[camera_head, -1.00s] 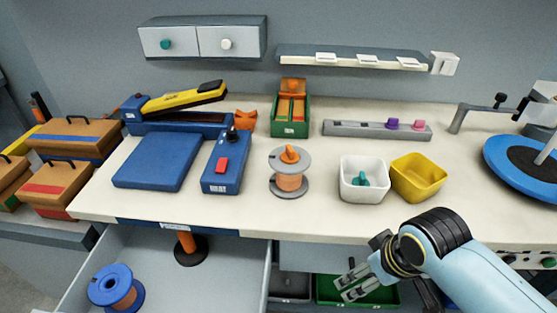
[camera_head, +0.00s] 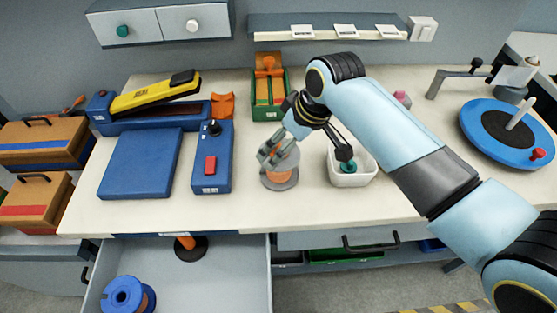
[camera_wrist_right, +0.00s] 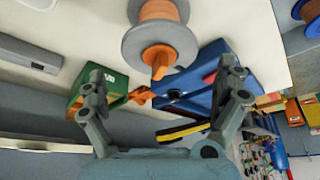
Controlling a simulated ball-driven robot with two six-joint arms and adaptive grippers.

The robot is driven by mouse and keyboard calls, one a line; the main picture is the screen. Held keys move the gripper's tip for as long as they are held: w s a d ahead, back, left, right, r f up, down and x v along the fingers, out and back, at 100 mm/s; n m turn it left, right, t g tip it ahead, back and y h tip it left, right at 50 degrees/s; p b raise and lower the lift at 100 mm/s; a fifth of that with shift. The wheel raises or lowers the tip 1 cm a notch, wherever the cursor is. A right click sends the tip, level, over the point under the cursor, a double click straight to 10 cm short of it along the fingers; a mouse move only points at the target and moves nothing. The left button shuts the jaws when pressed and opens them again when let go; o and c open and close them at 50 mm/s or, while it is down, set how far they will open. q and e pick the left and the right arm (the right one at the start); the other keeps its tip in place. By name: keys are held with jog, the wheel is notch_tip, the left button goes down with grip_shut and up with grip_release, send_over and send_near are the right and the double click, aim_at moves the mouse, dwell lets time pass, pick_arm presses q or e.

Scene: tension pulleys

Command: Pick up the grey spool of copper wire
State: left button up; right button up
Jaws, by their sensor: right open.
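The grey spool of copper wire (camera_head: 283,175) stands upright on the workbench, its top partly covered by my right gripper in the head view. In the wrist view the spool (camera_wrist_right: 160,12) is at the top centre, with its grey flange and an orange knob (camera_wrist_right: 157,58) facing the camera. My right gripper (camera_head: 269,154) is over the spool's upper part in the head view. In the wrist view the right gripper (camera_wrist_right: 160,84) is open, its fingers wide apart, with the spool beyond the fingertips and nothing between them. My left gripper is not in view.
A blue boxed device (camera_head: 212,160) stands left of the spool and a white bin (camera_head: 352,179) right of it. A green box (camera_head: 268,112) is behind. A blue spool (camera_head: 124,293) lies in the open drawer (camera_head: 225,270) below. Bare bench lies in front of the spool.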

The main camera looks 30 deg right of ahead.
aim_at(279, 165)
jog(key=shift+w+f, duration=0.25)
jog(key=shift+f, duration=0.15)
jog(key=shift+w+a+f, duration=0.1)
jog(key=shift+w+f, duration=0.1)
jog(key=shift+f, duration=0.1)
jog(key=p+x, duration=0.1)
jog(key=x, duration=0.3)
jog(key=shift+s+f, duration=0.1)
jog(key=shift+s, duration=0.05)
jog(key=shift+f, duration=0.2)
jog(key=shift+c, duration=0.5)
jog(key=c, duration=1.1)
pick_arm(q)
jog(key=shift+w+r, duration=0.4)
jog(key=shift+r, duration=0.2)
pick_arm(e)
jog(key=shift+r, duration=0.1)
jog(key=shift+c, duration=0.9)
jog(key=shift+r, duration=0.15)
